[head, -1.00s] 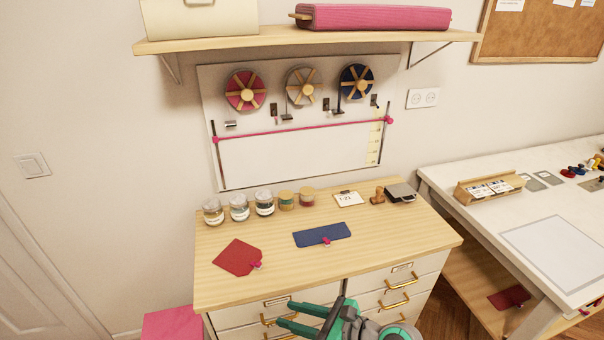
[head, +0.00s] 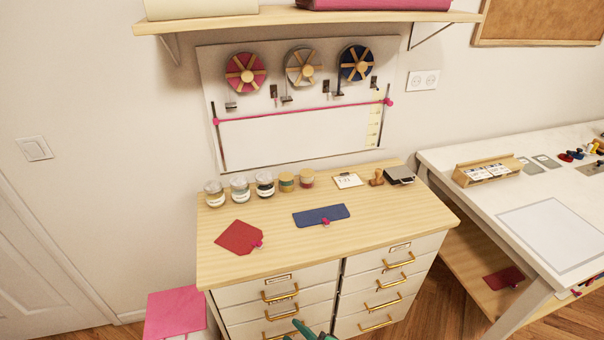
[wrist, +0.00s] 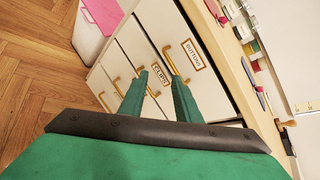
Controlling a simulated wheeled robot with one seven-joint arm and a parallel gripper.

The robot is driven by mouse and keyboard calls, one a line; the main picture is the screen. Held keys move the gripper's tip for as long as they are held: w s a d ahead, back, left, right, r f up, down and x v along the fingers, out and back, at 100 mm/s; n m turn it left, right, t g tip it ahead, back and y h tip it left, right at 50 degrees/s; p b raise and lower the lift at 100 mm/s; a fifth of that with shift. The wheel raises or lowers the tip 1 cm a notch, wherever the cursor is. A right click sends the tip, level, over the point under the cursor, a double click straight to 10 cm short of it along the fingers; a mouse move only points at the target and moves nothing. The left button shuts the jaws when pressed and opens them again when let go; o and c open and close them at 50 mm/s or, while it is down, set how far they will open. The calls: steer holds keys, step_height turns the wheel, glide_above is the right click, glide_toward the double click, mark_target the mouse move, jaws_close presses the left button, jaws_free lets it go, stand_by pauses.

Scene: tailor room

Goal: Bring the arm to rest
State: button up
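My gripper (wrist: 158,92) shows in the wrist view as two green fingers with a gap between them and nothing held. It points at the white drawer fronts of the wooden-topped cabinet (head: 375,225). In the head view only the tip of my gripper (head: 308,332) shows at the bottom edge, low in front of the drawers. The rest of the arm is out of that view.
The cabinet top holds a red fabric piece (head: 238,237), a blue one (head: 321,215) and several jars (head: 240,188). Brass drawer handles (head: 281,293) stick out in front. A white table (head: 470,200) stands at right, a pink-topped box (head: 175,310) at left.

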steer(key=s+d+f+n+t+h, duration=0.1)
steer(key=s+d+f+n+h, duration=0.15)
steer(key=s+n, duration=0.35)
steer(key=s+d+f+n+t+h, duration=0.1)
steer(key=s+f+n+h, duration=0.2)
steer(key=s, duration=0.6)
steer(key=s+a+r+n+t+h, duration=0.1)
steer(key=s+a+r+n+t, duration=0.1)
steer(key=s+r+n, duration=0.9)
steer(key=shift+s+r+n+t, duration=0.3)
steer(key=shift+s+n+t, duration=0.15)
steer(key=shift+n+t, duration=0.2)
steer(key=shift+h, duration=0.25)
